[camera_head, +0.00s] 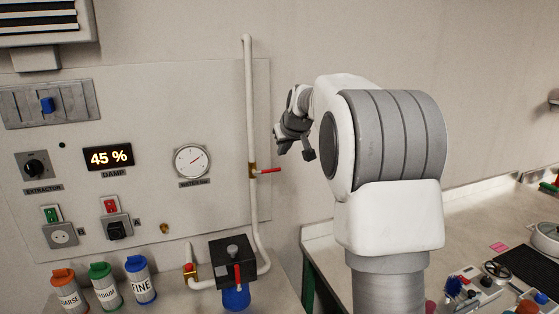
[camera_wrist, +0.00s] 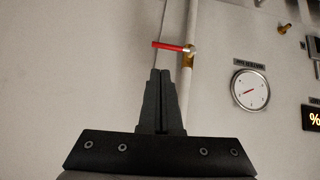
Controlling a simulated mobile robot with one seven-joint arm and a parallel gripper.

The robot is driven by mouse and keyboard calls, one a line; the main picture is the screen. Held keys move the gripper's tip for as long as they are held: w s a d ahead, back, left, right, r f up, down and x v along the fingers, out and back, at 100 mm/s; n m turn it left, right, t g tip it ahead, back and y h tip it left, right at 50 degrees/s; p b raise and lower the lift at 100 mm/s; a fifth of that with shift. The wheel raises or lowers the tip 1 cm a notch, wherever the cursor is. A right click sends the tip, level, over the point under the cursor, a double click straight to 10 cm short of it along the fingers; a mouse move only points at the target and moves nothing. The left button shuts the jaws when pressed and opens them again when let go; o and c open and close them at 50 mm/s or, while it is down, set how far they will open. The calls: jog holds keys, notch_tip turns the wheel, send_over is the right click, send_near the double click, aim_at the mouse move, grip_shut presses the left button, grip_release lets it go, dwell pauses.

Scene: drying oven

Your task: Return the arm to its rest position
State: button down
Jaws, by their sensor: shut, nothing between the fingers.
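My gripper (camera_wrist: 161,75) is shut with nothing between its fingers. In the wrist view its dark fingers stand together in the middle, with the red-handled valve (camera_wrist: 172,46) on the white pipe just beyond the tips. In the head view my gripper (camera_head: 281,151) is in front of the wall panel, to the right of the pipe and slightly above the red valve handle (camera_head: 268,171). It looks apart from the handle, though the depth is hard to judge. My arm's large white and grey joints fill the centre right and hide part of the wall and bench behind.
A vertical white pipe (camera_head: 249,100) runs up the wall panel. A round gauge (camera_head: 193,161) and a "45 %" damp display (camera_head: 108,158) are left of it. A dark box (camera_head: 233,255) and several labelled jars stand below. The right bench (camera_head: 480,215) holds equipment.

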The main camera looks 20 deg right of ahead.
jog(key=shift+v, duration=1.55)
jog(key=s+a+g, duration=0.1)
jog(key=s+a, duration=0.4)
jog(key=s, duration=0.5)
jog(key=s+a+g, duration=0.1)
jog(key=s+a, duration=0.5)
jog(key=s, duration=0.5)
jog(key=s+a+f, duration=0.1)
jog(key=s+f, duration=0.2)
jog(key=s, duration=0.3)
jog(key=s+a+f+g, duration=0.1)
jog(key=s+f, duration=0.2)
jog(key=s, duration=0.3)
jog(key=s+a+f, duration=0.1)
jog(key=s+f, duration=0.2)
jog(key=s, duration=0.4)
jog(key=shift+a+f+y, duration=0.25)
jog(key=shift+f+y, duration=0.1)
jog(key=shift+y, duration=0.05)
